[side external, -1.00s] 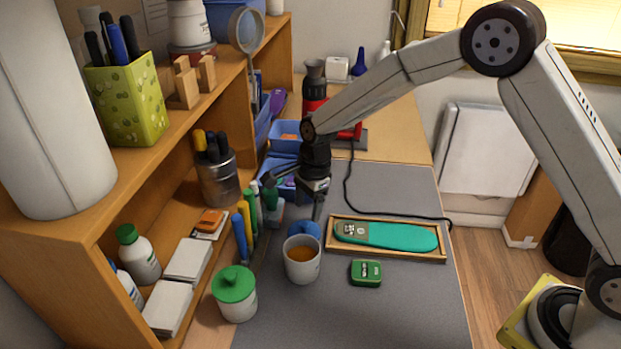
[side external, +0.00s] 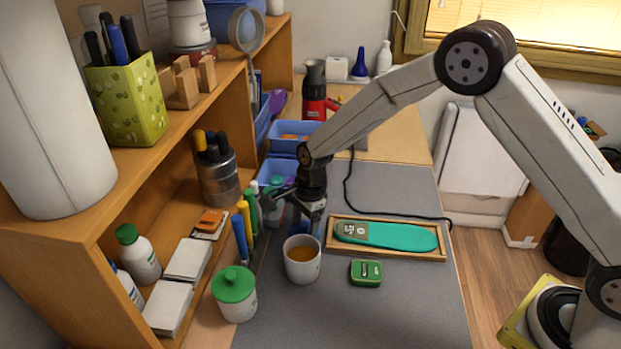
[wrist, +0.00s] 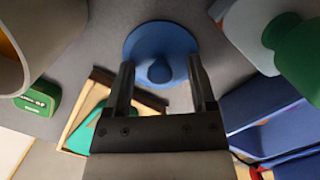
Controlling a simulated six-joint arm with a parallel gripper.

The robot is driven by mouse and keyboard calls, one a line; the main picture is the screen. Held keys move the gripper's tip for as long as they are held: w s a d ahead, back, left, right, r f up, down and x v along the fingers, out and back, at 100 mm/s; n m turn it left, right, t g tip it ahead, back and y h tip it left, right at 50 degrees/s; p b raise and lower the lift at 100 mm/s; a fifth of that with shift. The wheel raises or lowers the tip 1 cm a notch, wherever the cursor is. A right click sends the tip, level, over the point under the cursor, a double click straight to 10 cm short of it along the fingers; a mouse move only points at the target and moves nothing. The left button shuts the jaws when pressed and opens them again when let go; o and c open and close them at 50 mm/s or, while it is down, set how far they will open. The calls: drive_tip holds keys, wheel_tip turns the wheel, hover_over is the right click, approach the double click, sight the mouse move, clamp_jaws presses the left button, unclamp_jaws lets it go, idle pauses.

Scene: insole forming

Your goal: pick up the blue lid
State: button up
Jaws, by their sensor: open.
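The blue lid (wrist: 160,35) is round with a raised knob and lies on the grey mat. In the wrist view its knob sits between the two finger ends of my gripper (wrist: 160,65). The fingers are apart, one on each side of the knob; I cannot tell whether either touches it. In the side view my gripper (side external: 312,217) points down at the lid, just behind the white cup of orange-brown liquid (side external: 302,259). There the lid is mostly hidden by the gripper and the cup.
A wooden tray (side external: 385,254) with a teal insole (side external: 398,236) lies right of the gripper. A small green device (side external: 366,272) is in front of it. A green-lidded jar (side external: 234,293), markers (side external: 245,220) and bottles crowd the left. The front right mat is clear.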

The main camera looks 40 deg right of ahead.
clamp_jaws()
drive_tip(key=shift+r, duration=0.1)
drive_tip(key=shift+r, duration=0.8)
drive_tip(key=s+d+r, duration=0.3)
drive_tip(key=s+r, duration=0.8)
drive_tip(key=s, duration=0.2)
drive_tip(key=shift+s, duration=0.35)
drive_tip(key=shift+r, duration=0.1)
